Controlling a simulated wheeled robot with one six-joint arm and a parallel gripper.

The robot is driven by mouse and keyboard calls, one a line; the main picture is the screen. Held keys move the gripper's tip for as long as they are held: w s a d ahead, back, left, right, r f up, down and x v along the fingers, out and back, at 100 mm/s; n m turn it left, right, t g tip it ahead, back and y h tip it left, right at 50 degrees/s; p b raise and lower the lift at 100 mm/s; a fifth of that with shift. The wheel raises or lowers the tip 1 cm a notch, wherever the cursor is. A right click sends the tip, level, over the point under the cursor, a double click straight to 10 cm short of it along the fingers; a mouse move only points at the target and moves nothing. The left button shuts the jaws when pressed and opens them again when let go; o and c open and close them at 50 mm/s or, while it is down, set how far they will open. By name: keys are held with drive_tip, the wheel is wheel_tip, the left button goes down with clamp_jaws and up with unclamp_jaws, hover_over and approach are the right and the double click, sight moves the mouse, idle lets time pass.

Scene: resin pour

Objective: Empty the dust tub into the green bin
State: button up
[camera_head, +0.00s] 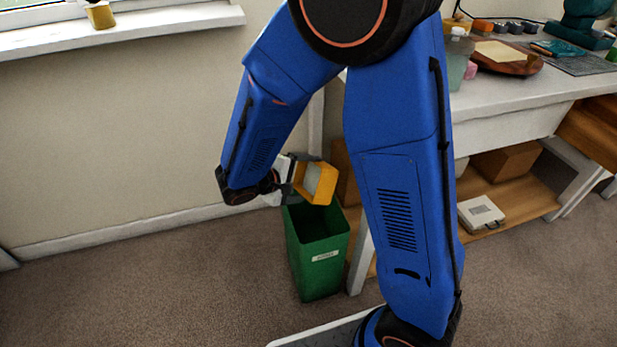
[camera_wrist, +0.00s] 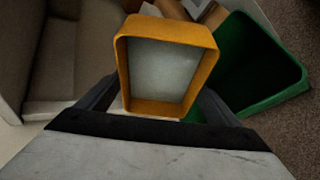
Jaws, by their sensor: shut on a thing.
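The dust tub is a small yellow-orange open box (camera_head: 327,186) with a pale grey inside. It is tilted on its side, its opening facing the head camera, above the back part of the green bin's mouth. The green bin (camera_head: 319,265) stands upright on the carpet with a white label on its front. My gripper (camera_head: 290,175) is shut on the tub from the left. In the wrist view the tub (camera_wrist: 165,108) sits between my fingers, with the green bin (camera_wrist: 262,65) behind it to the right. I cannot tell whether dust is still inside.
A white workbench (camera_head: 500,95) stands to the right, with jars, a wooden board and tools on top. Its lower shelf (camera_head: 515,205) holds boxes and a pale case (camera_head: 481,214). A windowsill (camera_head: 140,27) with a yellow pot is at the upper left. The carpet left of the bin is clear.

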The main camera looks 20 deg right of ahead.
drive_tip(key=h, duration=0.1)
drive_tip(key=n+h, duration=0.1)
drive_tip(key=h, duration=0.1)
drive_tip(key=shift+a+f+t, duration=0.2)
drive_tip(key=shift+f+t, duration=0.15)
drive_tip(key=shift+t, duration=0.05)
drive_tip(key=shift+d+f+n+t+h, duration=0.15)
drive_tip(key=shift+n+t+h, duration=0.1)
drive_tip(key=shift+h, duration=0.5)
drive_tip(key=shift+a+f+n+t+h, duration=0.1)
drive_tip(key=shift+f+n+t+h, duration=0.15)
drive_tip(key=shift+h, duration=0.55)
drive_tip(key=shift+d+f+n+t+h, duration=0.1)
drive_tip(key=shift+n+t+h, duration=0.15)
drive_tip(key=shift+h, duration=0.5)
drive_tip(key=shift+r, duration=0.1)
